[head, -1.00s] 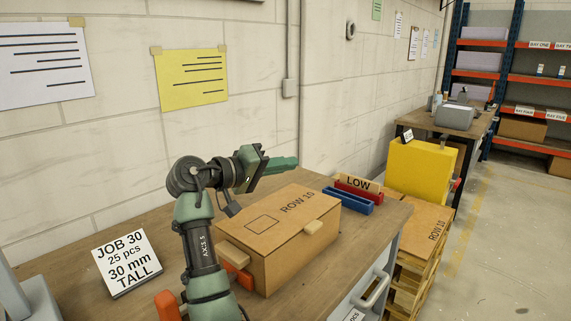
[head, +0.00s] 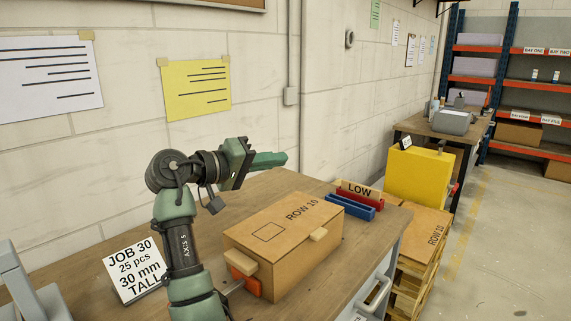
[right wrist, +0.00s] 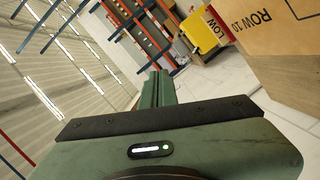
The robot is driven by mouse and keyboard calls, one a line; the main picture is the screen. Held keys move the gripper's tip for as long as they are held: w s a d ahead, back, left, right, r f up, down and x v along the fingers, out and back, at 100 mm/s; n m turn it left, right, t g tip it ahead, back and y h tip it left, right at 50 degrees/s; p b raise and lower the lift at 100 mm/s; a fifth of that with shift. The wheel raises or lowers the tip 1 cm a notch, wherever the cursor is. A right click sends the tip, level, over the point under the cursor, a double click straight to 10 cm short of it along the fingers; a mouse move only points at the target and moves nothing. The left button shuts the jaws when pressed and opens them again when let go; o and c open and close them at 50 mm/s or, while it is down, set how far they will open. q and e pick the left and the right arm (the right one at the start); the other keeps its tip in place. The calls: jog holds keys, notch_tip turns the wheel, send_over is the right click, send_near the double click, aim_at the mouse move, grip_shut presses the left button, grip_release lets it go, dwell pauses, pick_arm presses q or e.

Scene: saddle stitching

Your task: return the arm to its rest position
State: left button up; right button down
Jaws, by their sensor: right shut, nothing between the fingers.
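My right arm rises from the bottom of the head view, left of a brown box, and bends over to the right. Its green right gripper (head: 268,161) is above the table, beyond the box's back left side, with its fingers together and nothing held. In the right wrist view the two green fingers (right wrist: 157,88) lie side by side with nothing between them. The gripper is apart from the box. My left gripper is not in view.
The closed brown box marked ROW 10 (head: 272,256) sits on the wooden table (head: 95,265). A JOB 30 card (head: 134,269) stands left of my arm. Blue (head: 349,205) and red (head: 361,192) trays lie behind the box, with a yellow bin (head: 420,177) beyond.

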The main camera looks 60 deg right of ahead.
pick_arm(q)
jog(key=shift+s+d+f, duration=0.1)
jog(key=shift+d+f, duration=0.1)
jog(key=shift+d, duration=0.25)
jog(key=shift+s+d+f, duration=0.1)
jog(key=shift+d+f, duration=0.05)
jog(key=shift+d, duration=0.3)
pick_arm(e)
jog(key=a, duration=0.2)
jog(key=a+r, duration=0.1)
jog(key=shift+w+a, duration=0.2)
jog(key=shift+a, duration=0.2)
jog(key=shift+r, duration=0.1)
